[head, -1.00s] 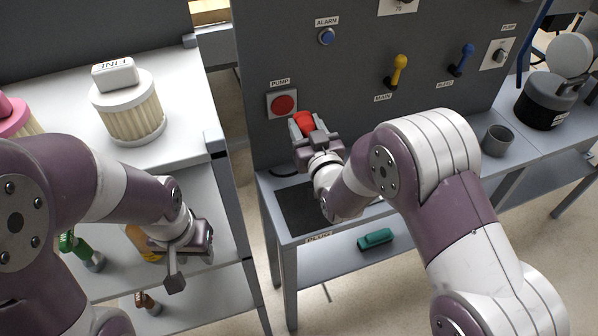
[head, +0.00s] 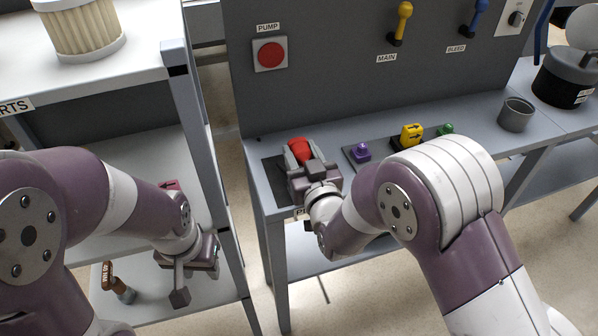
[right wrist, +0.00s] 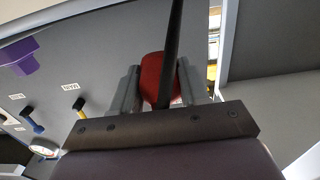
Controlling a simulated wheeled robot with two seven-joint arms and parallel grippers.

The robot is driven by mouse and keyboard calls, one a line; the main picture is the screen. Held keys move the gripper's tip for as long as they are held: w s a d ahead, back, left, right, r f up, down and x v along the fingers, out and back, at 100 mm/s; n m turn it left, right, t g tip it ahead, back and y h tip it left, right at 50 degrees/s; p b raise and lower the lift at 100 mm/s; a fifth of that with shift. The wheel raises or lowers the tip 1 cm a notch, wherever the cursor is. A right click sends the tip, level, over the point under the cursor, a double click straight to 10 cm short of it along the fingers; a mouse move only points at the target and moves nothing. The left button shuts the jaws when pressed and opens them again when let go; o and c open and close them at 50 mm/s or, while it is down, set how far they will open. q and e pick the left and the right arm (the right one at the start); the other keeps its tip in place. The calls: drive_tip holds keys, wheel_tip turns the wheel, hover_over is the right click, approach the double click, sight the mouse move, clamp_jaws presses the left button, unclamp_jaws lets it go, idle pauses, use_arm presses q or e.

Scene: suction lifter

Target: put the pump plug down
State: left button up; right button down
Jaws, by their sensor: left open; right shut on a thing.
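The red pump plug (head: 299,147) is between the fingers of my right gripper (head: 298,155), which is shut on it low over the left end of the grey bench. In the right wrist view the plug (right wrist: 152,78) shows red between the two grey fingers. A dark mat (head: 267,172) lies on the bench, partly covered by the gripper. I cannot tell whether the plug touches it. The panel above carries a PUMP label and a round red disc (head: 269,54). My left gripper (head: 192,282) is open and empty by the shelf rack at left.
A purple piece (head: 361,151), a yellow piece (head: 411,134) and a green piece (head: 446,129) stand along the bench right of my right gripper. A grey cup (head: 516,114) stands further right. The upright panel (head: 330,80) bounds the bench's back.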

drive_tip(key=shift+w+a+f, duration=0.2)
drive_tip(key=shift+a+f, duration=0.1)
wheel_tip(320, 180, down, 4)
drive_tip(key=shift+r+b, duration=0.1)
drive_tip(key=shift+b, duration=0.45)
drive_tip(key=shift+s+f+b, duration=0.15)
drive_tip(key=shift+f+b, duration=0.45)
drive_tip(key=shift+f, duration=0.05)
